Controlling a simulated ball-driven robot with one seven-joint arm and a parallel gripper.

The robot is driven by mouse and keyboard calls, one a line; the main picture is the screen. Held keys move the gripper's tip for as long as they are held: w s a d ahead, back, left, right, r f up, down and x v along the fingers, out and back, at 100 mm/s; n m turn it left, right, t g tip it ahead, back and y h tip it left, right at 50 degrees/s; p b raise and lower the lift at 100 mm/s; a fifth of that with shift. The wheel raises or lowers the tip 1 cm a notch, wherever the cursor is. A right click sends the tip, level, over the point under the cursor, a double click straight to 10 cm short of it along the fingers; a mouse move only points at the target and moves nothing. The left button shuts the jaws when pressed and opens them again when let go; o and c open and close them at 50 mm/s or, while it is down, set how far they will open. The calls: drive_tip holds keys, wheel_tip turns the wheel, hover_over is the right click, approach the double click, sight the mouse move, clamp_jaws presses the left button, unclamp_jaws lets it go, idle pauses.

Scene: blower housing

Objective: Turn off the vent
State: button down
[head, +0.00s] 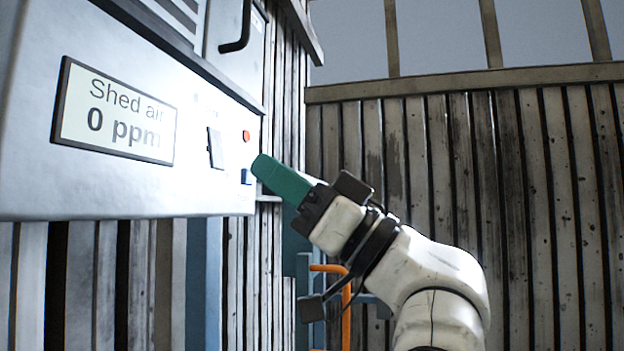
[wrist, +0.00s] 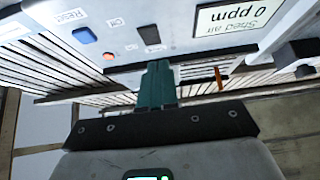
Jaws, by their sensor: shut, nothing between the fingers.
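The grey-white blower housing (head: 60,185) fills the left of the head view. Its front carries a dark rectangular switch (head: 215,148), a red button or lamp (head: 246,135) and a blue button (head: 247,177). The wrist view shows the panel turned over, with the dark switch (wrist: 149,34), the blue button (wrist: 84,34) and the orange-red round part (wrist: 108,56). My gripper (head: 262,165) has green fingers, shut and empty, their tips just right of the blue button in the head view. In the wrist view my gripper (wrist: 157,68) points toward the switch, apparently short of it.
A display (head: 115,110) on the housing reads "Shed air 0 ppm". A black handle (head: 237,28) sits above the panel. An orange rail (head: 345,310) stands below and behind my arm. Corrugated walls (head: 460,170) stand behind, with free space right of my arm.

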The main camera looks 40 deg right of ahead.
sight(215, 168)
drive_tip(key=shift+w+a+p, duration=0.35)
drive_tip(key=shift+w+a, duration=0.35)
drive_tip(key=shift+w, duration=0.3)
drive_tip(key=shift+w+a+p, duration=0.3)
drive_tip(key=shift+w+a, duration=0.4)
drive_tip(key=shift+w, duration=0.25)
drive_tip(key=shift+f, duration=0.1)
drive_tip(key=w+a+f+t+y+b, duration=0.1)
drive_tip(key=b, duration=0.2)
drive_tip(key=shift+w+f, duration=0.1)
drive_tip(key=shift+f, duration=0.05)
drive_tip(key=shift+d+r+p, duration=0.15)
drive_tip(key=shift+r+p, duration=0.15)
drive_tip(key=shift+r, duration=0.2)
drive_tip(key=shift+f, duration=0.1)
